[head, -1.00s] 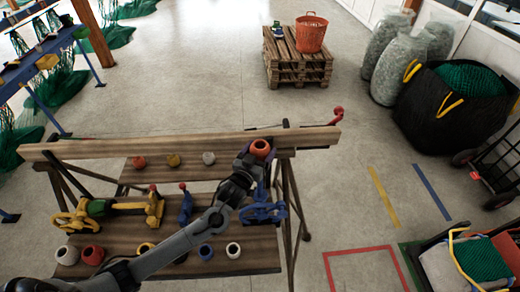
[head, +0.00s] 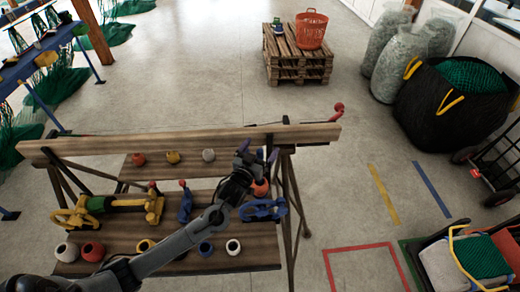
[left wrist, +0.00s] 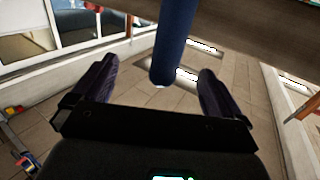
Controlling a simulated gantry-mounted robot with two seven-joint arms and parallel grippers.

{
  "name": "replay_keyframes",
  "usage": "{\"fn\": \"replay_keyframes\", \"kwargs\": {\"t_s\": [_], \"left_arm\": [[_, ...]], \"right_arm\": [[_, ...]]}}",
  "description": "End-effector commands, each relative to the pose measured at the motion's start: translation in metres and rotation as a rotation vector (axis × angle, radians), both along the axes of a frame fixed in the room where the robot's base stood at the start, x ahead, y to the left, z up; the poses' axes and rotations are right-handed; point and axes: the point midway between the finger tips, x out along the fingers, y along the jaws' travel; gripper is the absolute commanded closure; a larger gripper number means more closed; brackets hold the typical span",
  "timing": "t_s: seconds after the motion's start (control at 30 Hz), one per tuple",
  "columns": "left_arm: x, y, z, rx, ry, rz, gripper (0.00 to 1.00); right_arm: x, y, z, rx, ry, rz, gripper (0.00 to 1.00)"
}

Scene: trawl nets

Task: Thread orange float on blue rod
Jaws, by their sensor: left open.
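My left gripper (head: 257,157) is at the right end of the wooden beam, its dark fingers apart with nothing gripped. The orange float (head: 261,187) is just below the gripper, above the blue clamp (head: 264,210), and partly hidden by my wrist. In the left wrist view the blue rod (left wrist: 170,45) reaches in from the top, its end between the open fingers (left wrist: 155,88) without visible contact. The float is not seen there. Whether the float is around the rod cannot be told. My right gripper is not in view.
The wooden beam (head: 130,146) crosses the bench. Several other floats lie on its boards, among them a red one (head: 139,160) and a white one (head: 233,247). A yellow clamp (head: 153,207) stands left. A pallet (head: 297,64) with an orange basket stands behind on open floor.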

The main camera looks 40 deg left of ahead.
Motion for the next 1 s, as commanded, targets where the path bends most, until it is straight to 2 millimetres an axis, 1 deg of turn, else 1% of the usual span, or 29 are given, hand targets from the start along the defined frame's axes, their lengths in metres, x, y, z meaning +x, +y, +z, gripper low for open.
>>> {"fn": "replay_keyframes", "kwargs": {"t_s": [0.17, 0.27, 0.5, 0.7, 0.8, 1.0], "left_arm": [[-0.012, -0.003, -0.001, -0.001, 0.001, -0.001, 0.00], [-0.026, -0.007, -0.002, -0.001, 0.002, -0.001, 0.00], [-0.067, -0.017, -0.002, -0.003, 0.002, -0.001, 0.00], [-0.092, -0.024, -0.001, -0.001, 0.001, 0.000, 0.00], [-0.099, -0.026, -0.001, 0.000, 0.000, 0.000, 0.00], [-0.104, -0.027, 0.000, 0.000, 0.000, 0.000, 0.00]], "right_arm": [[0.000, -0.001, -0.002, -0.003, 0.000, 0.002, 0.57], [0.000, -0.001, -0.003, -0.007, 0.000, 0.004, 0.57], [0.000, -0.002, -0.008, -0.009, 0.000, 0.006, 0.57], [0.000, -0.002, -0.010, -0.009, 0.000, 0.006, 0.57], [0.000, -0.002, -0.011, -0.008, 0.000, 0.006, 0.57], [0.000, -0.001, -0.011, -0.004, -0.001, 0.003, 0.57]]}}
